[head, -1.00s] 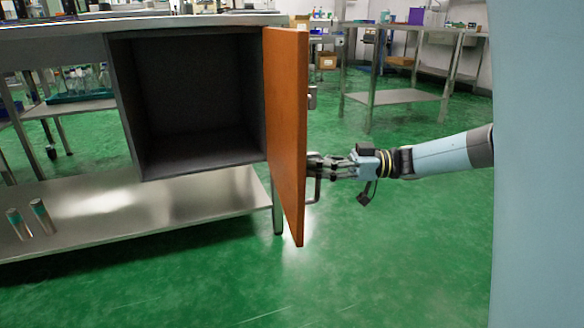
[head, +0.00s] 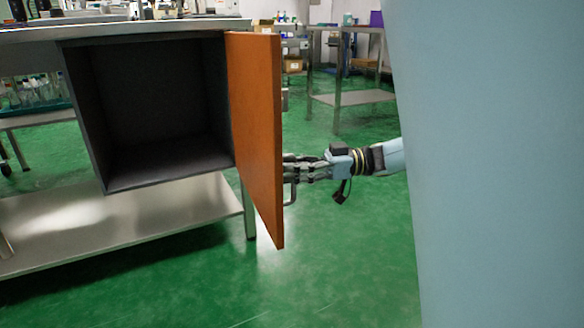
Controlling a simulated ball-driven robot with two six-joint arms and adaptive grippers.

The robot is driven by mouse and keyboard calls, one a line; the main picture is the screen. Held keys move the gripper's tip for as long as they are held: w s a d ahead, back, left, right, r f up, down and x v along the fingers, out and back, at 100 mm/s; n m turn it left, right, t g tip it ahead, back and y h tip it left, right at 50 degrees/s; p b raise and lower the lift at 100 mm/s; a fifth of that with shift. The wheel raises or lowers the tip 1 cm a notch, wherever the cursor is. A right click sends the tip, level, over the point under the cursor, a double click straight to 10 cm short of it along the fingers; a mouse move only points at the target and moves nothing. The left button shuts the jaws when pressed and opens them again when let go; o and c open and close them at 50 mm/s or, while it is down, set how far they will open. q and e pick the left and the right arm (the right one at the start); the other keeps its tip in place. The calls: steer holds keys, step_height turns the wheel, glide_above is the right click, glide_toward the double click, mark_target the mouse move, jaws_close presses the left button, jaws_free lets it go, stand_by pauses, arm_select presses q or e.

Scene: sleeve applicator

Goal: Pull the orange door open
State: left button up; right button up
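The orange door (head: 257,130) stands wide open in the head view, hinged at the right side of a dark grey cabinet (head: 150,175) under the bench. The inside of the cabinet looks empty. My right gripper (head: 297,172) is at the outer face of the door, beside its metal handle (head: 291,191). Its fingers reach to the handle, but I cannot tell whether they are closed on it. The door partly hides the handle and the fingertips. My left gripper is not in view.
A steel bench (head: 120,29) carries the cabinet, with a lower shelf (head: 130,222) below it. Another steel table (head: 350,98) stands behind at the right. Green floor (head: 330,270) in front of the door is clear.

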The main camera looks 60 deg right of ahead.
steer(key=v, duration=1.2)
stand_by(0.4)
